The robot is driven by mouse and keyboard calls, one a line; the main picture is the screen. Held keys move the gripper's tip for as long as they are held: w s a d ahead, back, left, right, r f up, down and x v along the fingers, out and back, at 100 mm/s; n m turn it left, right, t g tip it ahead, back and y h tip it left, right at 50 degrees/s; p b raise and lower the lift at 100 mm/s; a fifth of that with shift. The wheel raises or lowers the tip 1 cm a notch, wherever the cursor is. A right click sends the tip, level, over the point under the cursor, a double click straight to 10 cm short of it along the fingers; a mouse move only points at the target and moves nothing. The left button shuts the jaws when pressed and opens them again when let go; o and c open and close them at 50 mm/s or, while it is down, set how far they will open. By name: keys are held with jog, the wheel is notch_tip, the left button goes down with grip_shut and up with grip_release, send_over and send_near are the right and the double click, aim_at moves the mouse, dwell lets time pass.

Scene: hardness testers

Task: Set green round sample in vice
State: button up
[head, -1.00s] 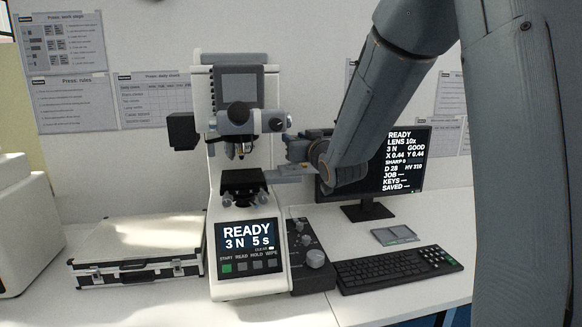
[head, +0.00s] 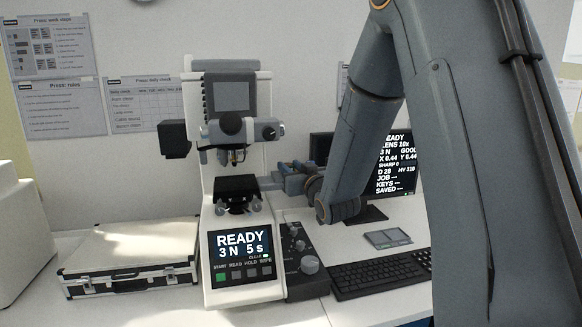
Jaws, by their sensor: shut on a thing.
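The hardness tester (head: 215,165) stands in the middle of the bench, and its screen reads READY, 3 N, 5 s. Its dark vice (head: 235,186) sits on the stage below the lens turret. My gripper (head: 268,184) reaches in from the right, level with the vice and close to its right side. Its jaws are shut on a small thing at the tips. The green round sample's colour and shape cannot be made out there. Whether the tips touch the vice I cannot tell.
A control box with knobs (head: 306,262) adjoins the tester on the right. A monitor (head: 395,165) stands behind my arm, with a keyboard (head: 385,275) and a small grey tray (head: 387,238) in front. A silver case (head: 130,262) lies at left.

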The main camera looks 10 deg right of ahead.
jog(key=shift+f, duration=0.15)
jog(key=shift+f, duration=0.15)
jog(key=o, duration=1.2)
jog(key=shift+c, duration=0.2)
jog(key=shift+r, duration=0.25)
jog(key=s+d+b, duration=0.2)
jog(key=s+b, duration=0.1)
jog(key=s, duration=0.9)
